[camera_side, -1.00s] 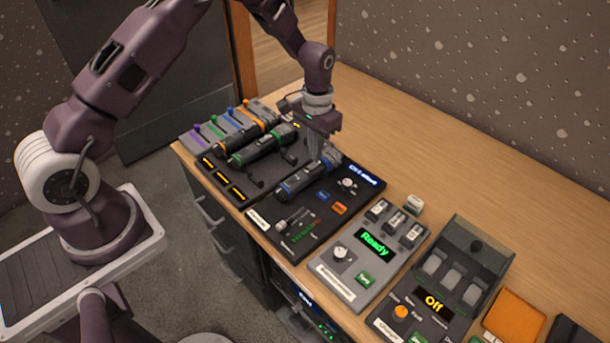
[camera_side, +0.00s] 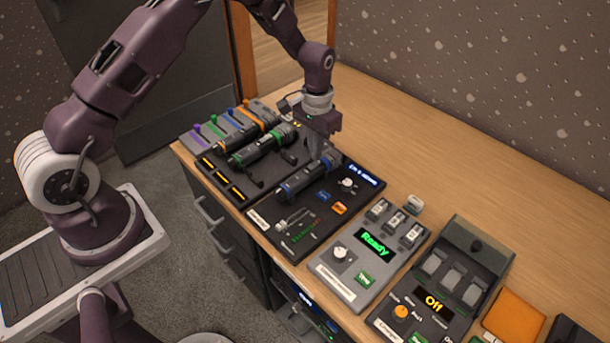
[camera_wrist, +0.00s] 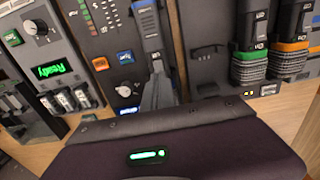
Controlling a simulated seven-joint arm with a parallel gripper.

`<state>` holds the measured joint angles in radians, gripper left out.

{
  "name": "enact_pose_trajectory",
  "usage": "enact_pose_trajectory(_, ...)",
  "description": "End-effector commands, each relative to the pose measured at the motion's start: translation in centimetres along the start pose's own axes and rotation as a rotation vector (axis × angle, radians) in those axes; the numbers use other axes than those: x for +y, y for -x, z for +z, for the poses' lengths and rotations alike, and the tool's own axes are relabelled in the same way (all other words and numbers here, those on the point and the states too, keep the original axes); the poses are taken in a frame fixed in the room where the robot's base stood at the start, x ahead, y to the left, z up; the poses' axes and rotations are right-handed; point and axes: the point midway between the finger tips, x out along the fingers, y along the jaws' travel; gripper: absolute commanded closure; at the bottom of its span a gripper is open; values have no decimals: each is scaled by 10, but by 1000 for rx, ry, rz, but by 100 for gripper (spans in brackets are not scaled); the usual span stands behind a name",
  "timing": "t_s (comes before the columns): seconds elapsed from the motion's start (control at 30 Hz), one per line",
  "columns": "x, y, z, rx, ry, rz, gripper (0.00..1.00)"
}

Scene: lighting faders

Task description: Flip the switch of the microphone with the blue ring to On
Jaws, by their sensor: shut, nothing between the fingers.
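The microphone with the blue ring (camera_side: 296,185) lies on a black panel (camera_side: 262,216) in the side view. Its body also shows in the wrist view (camera_wrist: 146,22). My gripper (camera_side: 318,157) is shut and empty, pointing down over the ring end of this microphone. In the wrist view the shut fingers (camera_wrist: 158,90) are at its body and hide its head end. Whether they touch it, and the position of its switch, I cannot tell.
Green-ringed (camera_side: 258,149) and orange-ringed (camera_side: 249,137) microphones lie close by, with colored faders (camera_side: 213,125) behind. A grey "Ready" box (camera_side: 330,275) and an "Off" box (camera_side: 390,318) stand to the right. The back of the wooden table (camera_side: 430,140) is clear.

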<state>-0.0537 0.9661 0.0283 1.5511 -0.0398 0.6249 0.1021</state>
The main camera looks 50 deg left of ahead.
Motion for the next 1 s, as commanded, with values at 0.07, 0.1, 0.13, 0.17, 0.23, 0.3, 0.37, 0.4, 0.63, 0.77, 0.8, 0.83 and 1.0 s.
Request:
enact_pose_trajectory(0.07,0,-1,0,0,0,0,100)
enact_pose_trajectory(0.1,0,-2,0,-1,0,0,100)
enact_pose_trajectory(0.13,0,-2,0,-1,0,0,100)
enact_pose_trajectory(0.17,0,-3,0,-1,0,0,100)
enact_pose_trajectory(0.23,0,-4,0,-1,0,0,100)
enact_pose_trajectory(0.3,0,-5,0,-1,0,0,100)
enact_pose_trajectory(0.37,0,-6,0,-1,0,0,100)
enact_pose_trajectory(0.4,0,-6,0,-1,0,0,100)
enact_pose_trajectory(0.63,0,-10,0,0,0,0,100)
enact_pose_trajectory(0.77,0,-12,0,0,0,0,100)
enact_pose_trajectory(0.8,0,-12,0,0,0,0,100)
enact_pose_trajectory(0.83,0,-13,0,0,0,0,100)
enact_pose_trajectory(1.0,0,-16,0,0,0,0,100)
